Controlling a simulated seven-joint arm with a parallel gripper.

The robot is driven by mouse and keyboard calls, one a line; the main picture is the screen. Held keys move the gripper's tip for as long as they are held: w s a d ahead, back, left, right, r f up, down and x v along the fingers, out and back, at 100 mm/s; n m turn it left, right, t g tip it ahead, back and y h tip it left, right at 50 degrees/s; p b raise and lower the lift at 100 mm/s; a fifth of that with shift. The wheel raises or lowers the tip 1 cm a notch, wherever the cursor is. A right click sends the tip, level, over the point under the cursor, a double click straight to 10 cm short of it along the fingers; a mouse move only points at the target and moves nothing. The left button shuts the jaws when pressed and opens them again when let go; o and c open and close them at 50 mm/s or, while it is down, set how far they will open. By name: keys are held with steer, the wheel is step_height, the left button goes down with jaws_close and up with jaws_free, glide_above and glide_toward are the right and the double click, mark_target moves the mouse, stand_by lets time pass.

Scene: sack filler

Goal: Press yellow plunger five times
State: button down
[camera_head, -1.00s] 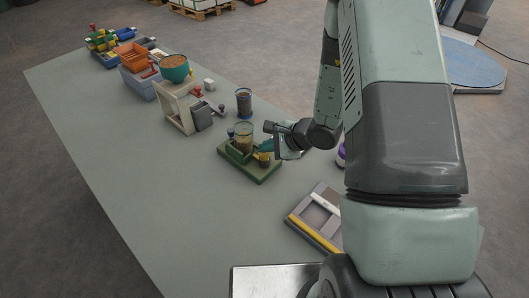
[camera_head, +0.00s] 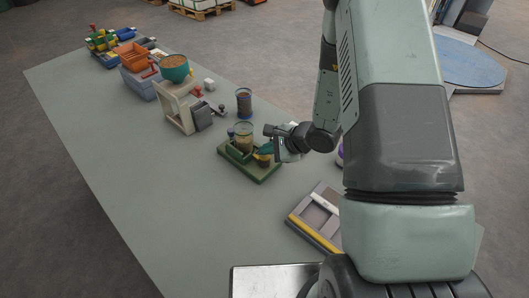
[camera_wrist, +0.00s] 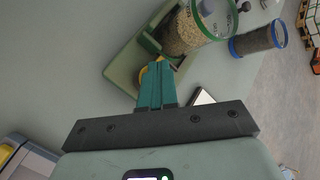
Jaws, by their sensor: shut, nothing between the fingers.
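The yellow plunger (camera_wrist: 142,77) is partly hidden behind my fingertips in the wrist view; only bits of yellow show around them. It stands on the green base (camera_head: 247,174) of the filler, beside a clear jar of grain (camera_head: 243,138). The jar also shows in the wrist view (camera_wrist: 186,32). My gripper (camera_wrist: 158,64) is shut and empty, its teal fingers together and pointing down over the plunger. In the head view my gripper (camera_head: 265,150) is right above the plunger. I cannot tell whether the tips touch it or how far it is pressed.
A blue-rimmed jar (camera_head: 244,103) stands behind the filler. A beige stand (camera_head: 178,107) with a teal bowl (camera_head: 174,68) is further left. A grey tray (camera_head: 318,214) with a yellow edge lies nearer. The table's left side is clear.

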steer(key=shift+r, duration=1.1)
steer(key=shift+r, duration=2.5)
stand_by(0.5)
step_height(320, 180, up, 4)
steer(key=shift+f, duration=0.1)
stand_by(0.3)
glide_above(267, 157)
steer(key=shift+w+f, duration=0.1)
steer(key=shift+f, duration=4.3)
